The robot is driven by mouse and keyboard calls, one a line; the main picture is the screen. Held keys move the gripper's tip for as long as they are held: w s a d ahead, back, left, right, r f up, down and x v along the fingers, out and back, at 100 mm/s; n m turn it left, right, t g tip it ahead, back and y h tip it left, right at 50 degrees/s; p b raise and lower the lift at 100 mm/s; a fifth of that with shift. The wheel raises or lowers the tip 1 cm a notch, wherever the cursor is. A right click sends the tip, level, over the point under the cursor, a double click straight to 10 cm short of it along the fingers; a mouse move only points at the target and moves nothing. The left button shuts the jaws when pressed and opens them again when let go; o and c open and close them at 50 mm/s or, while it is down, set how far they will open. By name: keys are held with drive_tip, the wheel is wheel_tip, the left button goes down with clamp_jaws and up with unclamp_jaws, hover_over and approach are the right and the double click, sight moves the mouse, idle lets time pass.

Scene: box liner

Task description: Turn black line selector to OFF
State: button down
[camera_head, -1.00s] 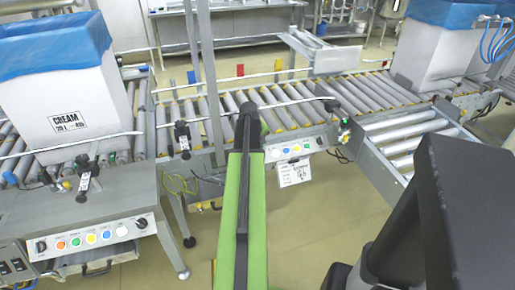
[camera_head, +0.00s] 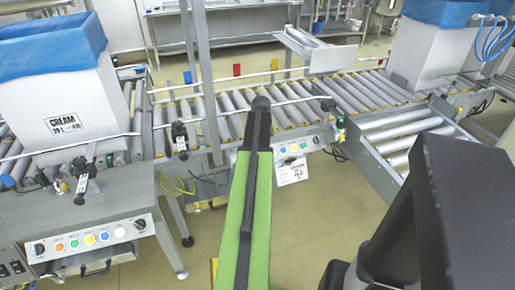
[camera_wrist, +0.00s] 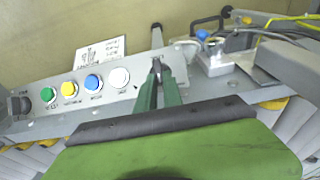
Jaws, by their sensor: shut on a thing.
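My gripper (camera_wrist: 157,68) shows in the wrist view with its dark green fingers closed together at the end of a grey control panel (camera_wrist: 215,83), beside the white button. A small dark piece, apparently a black selector (camera_wrist: 157,64), shows between the fingertips; its pointer and markings are hidden. In the head view my green arm covers the gripper and this end of the panel (camera_head: 312,139). Another black knob (camera_wrist: 18,105) sits at the panel's opposite end, beyond the green button (camera_wrist: 47,94).
Yellow (camera_wrist: 69,88), blue (camera_wrist: 93,82) and white (camera_wrist: 120,77) buttons are close to the fingers. A blue-topped fitting (camera_wrist: 203,36) and cables lie on the other side. A second panel (camera_head: 100,238) with knobs stands at left. A roller conveyor (camera_head: 345,95) runs behind.

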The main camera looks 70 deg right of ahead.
drive_tip(key=shift+a+f, duration=0.1)
drive_tip(key=shift+a, duration=0.05)
drive_tip(key=c, duration=1.5)
unclamp_jaws()
drive_tip(key=shift+f, duration=0.1)
drive_tip(key=r+p, duration=0.5)
drive_tip(key=s+a+r+p, duration=0.1)
drive_tip(key=r+p, duration=0.5)
drive_tip(key=a+r+p, duration=0.1)
drive_tip(key=r+p, duration=0.5)
drive_tip(key=shift+s+r, duration=0.2)
drive_tip(key=shift+s, duration=0.15)
